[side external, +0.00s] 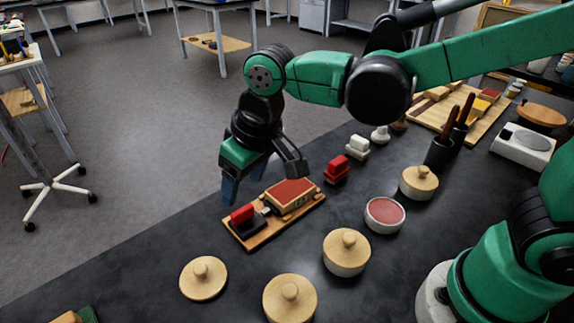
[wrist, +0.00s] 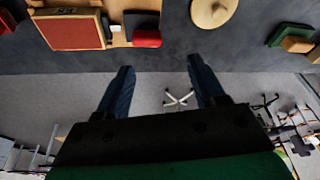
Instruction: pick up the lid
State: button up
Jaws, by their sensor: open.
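A round pale wooden lid (side external: 203,278) with a knob lies flat on the dark table near its left edge. It also shows at the top of the wrist view (wrist: 212,12), partly cut off by the frame. My gripper (side external: 243,183) is open and empty, with blue fingers pointing down; they show apart in the wrist view (wrist: 160,68). In the side view it is beyond the lid, near the table's far edge, behind the wooden tray. An uncovered round jar with red contents (side external: 384,216) stands to the right of the lid.
A wooden tray (side external: 254,243) with red and black blocks lies between my gripper and the lid. Lidded jars (side external: 346,262), (side external: 289,306), (side external: 419,190) stand to the right. Small stamps (side external: 337,173), a dark cup of tools (side external: 440,152) and a white device (side external: 523,145) are farther back.

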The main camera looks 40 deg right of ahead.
jog(key=n+g, duration=0.1)
jog(key=g, duration=0.1)
send_over(199, 268)
jog(key=shift+h, duration=0.3)
jog(key=f, duration=0.4)
jog(key=shift+s+d+f, duration=0.3)
jog(key=shift+d, duration=0.1)
jog(key=shift+a+f+n, duration=0.2)
jog(key=shift+f+n, duration=0.1)
jog(key=shift+w+a+f, duration=0.1)
jog(key=shift+f, duration=1.25)
jog(key=shift+w+a+f, duration=0.1)
jog(key=shift+f, duration=1.2)
grip_shut()
